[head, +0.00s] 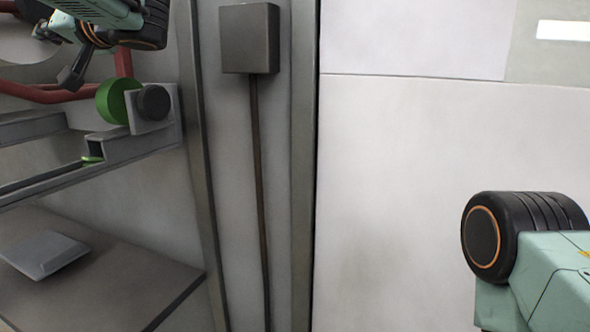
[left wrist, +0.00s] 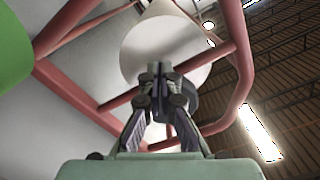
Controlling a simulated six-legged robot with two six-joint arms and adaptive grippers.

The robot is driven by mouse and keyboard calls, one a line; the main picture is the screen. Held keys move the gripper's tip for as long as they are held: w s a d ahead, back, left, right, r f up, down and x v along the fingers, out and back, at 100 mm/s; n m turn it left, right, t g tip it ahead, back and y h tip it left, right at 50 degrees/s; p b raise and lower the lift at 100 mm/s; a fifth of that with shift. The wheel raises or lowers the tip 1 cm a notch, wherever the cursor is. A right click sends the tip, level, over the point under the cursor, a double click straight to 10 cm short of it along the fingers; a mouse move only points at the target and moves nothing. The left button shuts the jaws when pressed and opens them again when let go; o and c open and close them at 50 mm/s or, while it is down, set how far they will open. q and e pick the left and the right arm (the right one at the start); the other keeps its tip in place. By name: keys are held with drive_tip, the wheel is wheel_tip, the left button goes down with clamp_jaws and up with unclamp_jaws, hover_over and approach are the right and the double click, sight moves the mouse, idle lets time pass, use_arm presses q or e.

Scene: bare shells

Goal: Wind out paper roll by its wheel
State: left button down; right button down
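A green wheel (head: 113,101) sits on the shelf-like frame at the left, beside a black round knob (head: 153,102) on a grey bracket. Part of the green wheel also shows at the left edge of the left wrist view (left wrist: 12,48). A pale paper roll (left wrist: 168,48) stands beyond my fingers there; a pale round part, perhaps this roll, shows at the top left of the head view. My left gripper (head: 70,80) is up and left of the green wheel, apart from it. Its fingers (left wrist: 157,72) are together with nothing visible between them. My right gripper is out of view.
Red tubes (left wrist: 195,68) run around the roll and close to my left fingers. A grey rail (head: 40,190) and a lower shelf (head: 110,270) lie below the wheel. A grey wall box (head: 249,38) with a conduit is to the right. The pale wall (head: 420,170) is bare.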

use_arm(q)
drive_tip(key=shift+w+d+f+b, duration=0.1)
drive_tip(key=shift+w+d+b, duration=0.1)
drive_tip(key=shift+w+b, duration=0.25)
drive_tip(key=shift+w+d, duration=0.1)
drive_tip(key=shift+w, duration=0.15)
idle(0.4)
drive_tip(key=shift+b, duration=0.4)
drive_tip(key=b+v, duration=0.4)
drive_tip(key=v, duration=0.2)
drive_tip(key=shift+f, duration=0.4)
